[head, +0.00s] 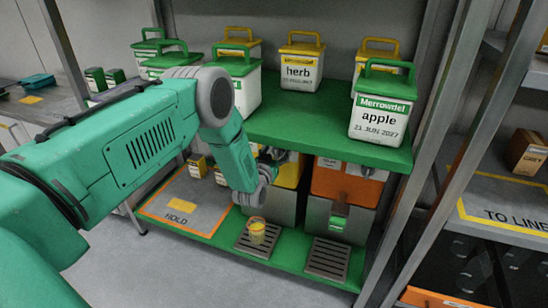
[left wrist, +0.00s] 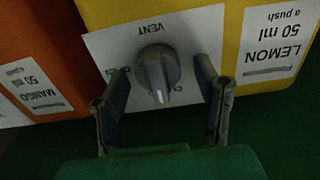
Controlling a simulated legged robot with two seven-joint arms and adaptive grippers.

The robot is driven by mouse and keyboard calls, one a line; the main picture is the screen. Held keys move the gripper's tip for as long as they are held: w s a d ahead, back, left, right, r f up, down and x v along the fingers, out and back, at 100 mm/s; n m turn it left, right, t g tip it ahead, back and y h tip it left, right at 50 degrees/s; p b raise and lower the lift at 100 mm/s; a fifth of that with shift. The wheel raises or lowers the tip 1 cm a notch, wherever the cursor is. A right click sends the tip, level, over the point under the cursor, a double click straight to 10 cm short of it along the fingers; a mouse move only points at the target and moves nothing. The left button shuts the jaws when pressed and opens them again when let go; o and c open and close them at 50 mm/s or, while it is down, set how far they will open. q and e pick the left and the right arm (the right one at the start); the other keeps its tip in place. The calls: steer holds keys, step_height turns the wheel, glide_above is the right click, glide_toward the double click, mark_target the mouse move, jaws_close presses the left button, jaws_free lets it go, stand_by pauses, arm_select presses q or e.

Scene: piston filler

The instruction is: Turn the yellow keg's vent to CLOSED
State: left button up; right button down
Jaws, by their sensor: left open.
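The yellow keg (head: 289,174) stands on the lower green shelf behind my left forearm. In the left wrist view the yellow keg (left wrist: 236,28) fills the upper right, with an upside-down LEMON 50 ml label. Its grey vent knob (left wrist: 157,72) sits on a white plate (left wrist: 108,42) with an upside-down VENT label. The knob's narrow end points down in the picture, near a partly covered word. My left gripper (left wrist: 163,85) is open, its fingers on either side of the knob, with gaps visible. In the head view the gripper is mostly hidden by my arm. My right gripper is not in view.
The orange keg (head: 347,187), labelled MANGO, stands beside the yellow one. A cup (head: 257,230) stands on the left drip tray (head: 251,245); the right drip tray (head: 327,259) is empty. The upper green shelf (head: 320,117) holds several lidded tubs. Metal uprights flank the shelves.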

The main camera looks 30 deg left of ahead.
arm_select(q)
steer(key=v, duration=1.1)
steer(key=shift+s, duration=0.4)
steer(key=shift+d+f, duration=0.1)
steer(key=shift+d, duration=0.05)
steer(key=s+d+f+m+g+h, duration=0.1)
steer(key=s+d+f+g, duration=0.3)
steer(key=s, duration=0.4)
steer(key=s+d+f+m+g+h, duration=0.1)
steer(key=s+d+f+g+h, duration=0.1)
steer(key=s+d+f+g, duration=0.45)
steer(key=s+d+f+m+g+h, duration=0.1)
steer(key=s+f+g, duration=0.15)
steer(key=s, duration=0.75)
steer(key=s+g, duration=0.4)
steer(key=s, duration=0.8)
step_height(320, 180, up, 13)
steer(key=p, duration=1.2)
steer(key=shift+s+d+r+p, duration=0.15)
steer(key=shift+s+d+p, duration=0.05)
steer(key=shift+d+p, duration=0.2)
